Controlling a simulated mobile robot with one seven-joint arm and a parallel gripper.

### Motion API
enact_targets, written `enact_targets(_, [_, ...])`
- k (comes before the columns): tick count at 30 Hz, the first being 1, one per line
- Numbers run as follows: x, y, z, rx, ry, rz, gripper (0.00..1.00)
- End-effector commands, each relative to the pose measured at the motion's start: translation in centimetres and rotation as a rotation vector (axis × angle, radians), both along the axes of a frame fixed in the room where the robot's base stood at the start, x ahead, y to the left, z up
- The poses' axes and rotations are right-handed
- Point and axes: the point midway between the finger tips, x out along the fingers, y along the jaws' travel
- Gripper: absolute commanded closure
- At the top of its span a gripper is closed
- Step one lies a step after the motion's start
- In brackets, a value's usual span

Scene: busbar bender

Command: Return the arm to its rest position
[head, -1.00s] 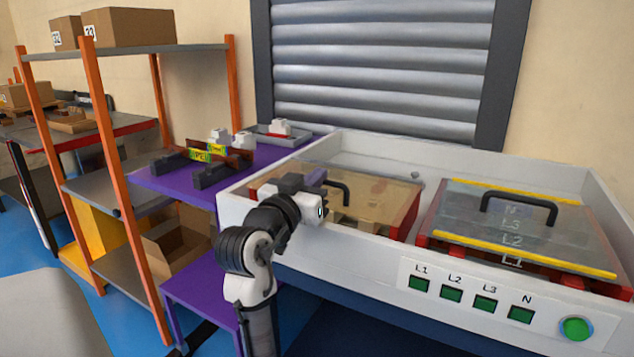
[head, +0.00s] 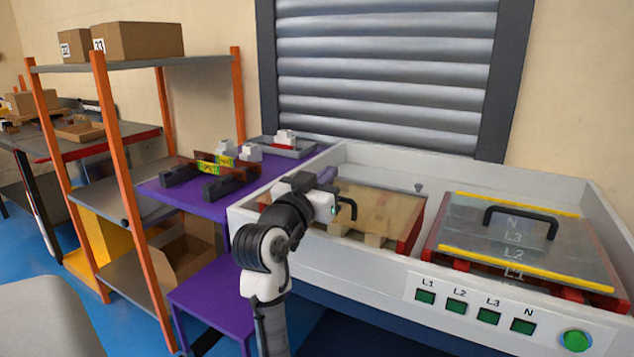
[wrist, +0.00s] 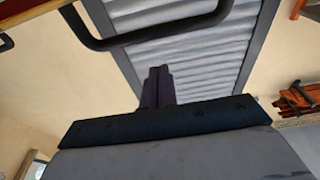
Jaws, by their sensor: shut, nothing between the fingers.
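My gripper (wrist: 157,72) shows in the wrist view with its dark fingers together and nothing between them. In the head view my white and black arm rises at the middle and its hand is above the left part of the white bench (head: 390,273).
The right clear cover (head: 470,225) has a black handle (head: 521,212) and yellow edges. Green buttons (head: 575,340) line the bench front. A purple table (head: 160,190) with black blocks and an orange-post shelf (head: 129,210) stand left. A grey shutter (head: 385,75) is behind.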

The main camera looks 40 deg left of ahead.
Motion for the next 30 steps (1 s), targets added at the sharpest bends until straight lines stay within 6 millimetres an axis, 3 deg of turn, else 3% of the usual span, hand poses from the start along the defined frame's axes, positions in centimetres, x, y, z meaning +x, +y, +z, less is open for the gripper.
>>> enact_targets(6, [-4.7,-1.1,-0.6,-0.001,0.0,0.003,1.0])
enact_targets(12, [-8.1,-1.9,-1.0,-0.001,0.0,0.003,1.0])
enact_targets(18, [-9.4,-2.3,-1.2,-0.001,0.001,0.0,1.0])
enact_targets(26, [-9.5,-2.3,-1.2,-0.001,0.0,0.001,1.0])
enact_targets(30, [-10.0,-1.9,0.4,0.009,-0.091,0.067,1.0])
